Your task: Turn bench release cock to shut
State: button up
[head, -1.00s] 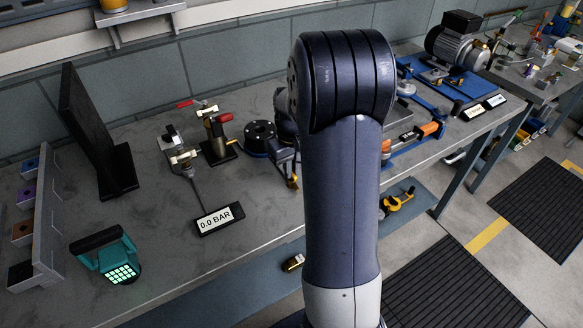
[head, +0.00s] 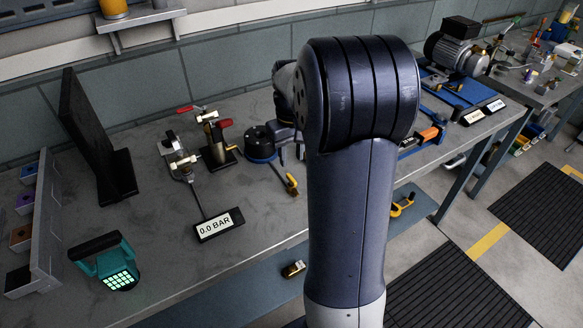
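Two small valve fittings stand on the bench (head: 130,240), left of my arm. The nearer fitting (head: 182,160) is silvery with pale tips, and a thin line runs from it to a readout (head: 220,225) showing 0.0 BAR. The brass-bodied fitting (head: 217,143) beside it has red-handled levers. A yellow-tipped lever (head: 291,183) lies near the bench's front edge, close to my arm. I cannot tell which of these is the release cock, or its exact angle.
A black upright panel (head: 92,135), a teal lamp (head: 110,262) and a grey block rack (head: 42,230) stand at left. A motor (head: 457,50) is at the back right.

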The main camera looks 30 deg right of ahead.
aim_at(292, 178)
jog(key=shift+r, duration=1.8)
notch_tip(292, 178, down, 11)
jog(key=shift+r+n, duration=0.1)
jog(key=shift+n, duration=0.2)
jog(key=shift+r, duration=0.1)
